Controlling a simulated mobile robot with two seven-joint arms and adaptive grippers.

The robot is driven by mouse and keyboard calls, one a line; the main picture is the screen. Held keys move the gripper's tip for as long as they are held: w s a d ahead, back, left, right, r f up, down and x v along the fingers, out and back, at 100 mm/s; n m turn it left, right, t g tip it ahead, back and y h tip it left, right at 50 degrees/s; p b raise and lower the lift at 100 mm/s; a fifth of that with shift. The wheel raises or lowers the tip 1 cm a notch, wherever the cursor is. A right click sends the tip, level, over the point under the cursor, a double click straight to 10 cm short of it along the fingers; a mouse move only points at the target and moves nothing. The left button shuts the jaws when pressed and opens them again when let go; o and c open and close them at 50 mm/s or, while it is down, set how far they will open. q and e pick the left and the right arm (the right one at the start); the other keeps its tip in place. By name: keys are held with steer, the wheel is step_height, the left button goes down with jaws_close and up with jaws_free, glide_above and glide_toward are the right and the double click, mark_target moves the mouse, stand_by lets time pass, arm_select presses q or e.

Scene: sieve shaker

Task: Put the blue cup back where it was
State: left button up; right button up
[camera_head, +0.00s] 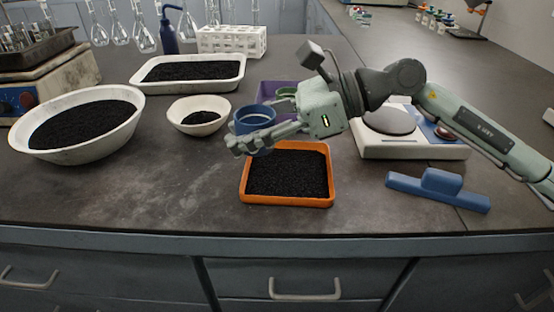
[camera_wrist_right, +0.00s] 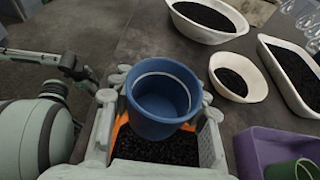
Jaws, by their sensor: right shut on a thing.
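The blue cup (camera_head: 254,121) is held upright in my right gripper (camera_head: 262,138), above the back edge of the orange tray (camera_head: 242,190) of black granules. In the right wrist view the cup (camera_wrist_right: 163,98) sits between both fingers of the right gripper (camera_wrist_right: 160,112); I see no granules in its visible interior. Behind the arm, a purple tray (camera_head: 266,88) holds a green cup (camera_head: 286,91); they also show in the right wrist view as the purple tray (camera_wrist_right: 250,143) and the green cup (camera_wrist_right: 292,171). My left gripper is not seen.
A small white bowl (camera_head: 199,128), a large white bowl (camera_head: 75,155) and a white tray (camera_head: 232,84) of black granules stand left. A scale (camera_head: 425,150) and a blue tool (camera_head: 438,190) lie right. A test-tube rack (camera_head: 232,42) stands behind. The front left counter is clear.

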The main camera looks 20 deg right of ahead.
steer(key=d+f, duration=0.2)
steer(key=d, duration=0.1)
steer(key=w+d+f, duration=0.1)
steer(key=d, duration=0.1)
steer(key=shift+d+f, duration=0.2)
steer(key=shift+d, duration=0.05)
step_height(320, 180, down, 4)
steer(key=shift+d+r, duration=0.1)
steer(key=shift+r, duration=0.05)
steer(key=shift+f, duration=0.2)
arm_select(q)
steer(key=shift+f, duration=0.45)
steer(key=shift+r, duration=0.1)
arm_select(e)
steer(key=shift+f, duration=0.1)
